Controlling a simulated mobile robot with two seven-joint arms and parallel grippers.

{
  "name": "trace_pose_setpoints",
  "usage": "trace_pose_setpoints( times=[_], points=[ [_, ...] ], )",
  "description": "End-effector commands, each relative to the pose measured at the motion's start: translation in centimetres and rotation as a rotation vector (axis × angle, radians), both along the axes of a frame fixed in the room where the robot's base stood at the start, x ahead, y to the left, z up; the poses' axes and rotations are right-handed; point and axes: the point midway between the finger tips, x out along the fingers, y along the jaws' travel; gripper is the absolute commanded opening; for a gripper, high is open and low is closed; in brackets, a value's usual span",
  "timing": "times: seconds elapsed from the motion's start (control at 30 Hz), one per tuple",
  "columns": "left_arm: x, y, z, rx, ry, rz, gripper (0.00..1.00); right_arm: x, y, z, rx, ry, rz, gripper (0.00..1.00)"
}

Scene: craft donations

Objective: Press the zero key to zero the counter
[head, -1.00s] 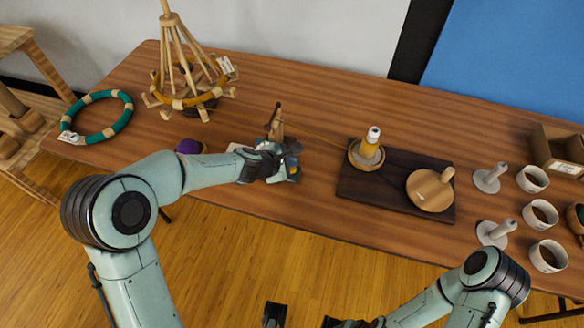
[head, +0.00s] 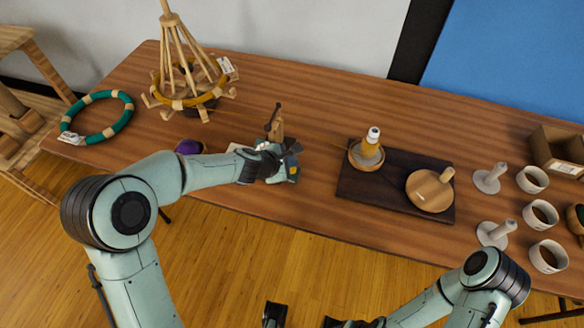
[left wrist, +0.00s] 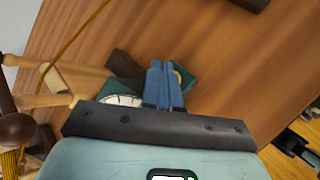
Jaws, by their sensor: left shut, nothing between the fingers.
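The counter (head: 281,175) is a small teal device with a wooden post, near the front edge of the table, left of middle. My left gripper (head: 290,162) is over it and hides part of it. In the left wrist view the blue fingers (left wrist: 163,70) are together and empty, in front of the counter's dark teal body (left wrist: 191,84). A white round dial (left wrist: 122,100) shows beside them. A bit of yellow shows just behind the fingertips; I cannot tell whether they touch it. My right gripper (head: 301,318) is low at the bottom edge, fingers apart, away from the table.
A wooden yarn swift (head: 180,75) stands behind left, with a teal ring (head: 96,117) beside it. A purple ball (head: 188,147) lies near my left forearm. A dark board (head: 389,187) carries a yarn cone and a wooden disc. White cups (head: 540,213) stand at right.

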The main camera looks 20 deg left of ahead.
Motion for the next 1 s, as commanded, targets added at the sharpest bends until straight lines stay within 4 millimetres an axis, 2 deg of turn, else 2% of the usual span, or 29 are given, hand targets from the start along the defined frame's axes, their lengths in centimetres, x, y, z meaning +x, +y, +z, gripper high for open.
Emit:
trace_pose_setpoints(
  times=[1.0],
  points=[
    [0.01,0.0,-0.84,0.0,0.0,0.0,0.0,-0.17,0.0,-0.87,0.0,0.003,0.0,0.56]
  ],
)
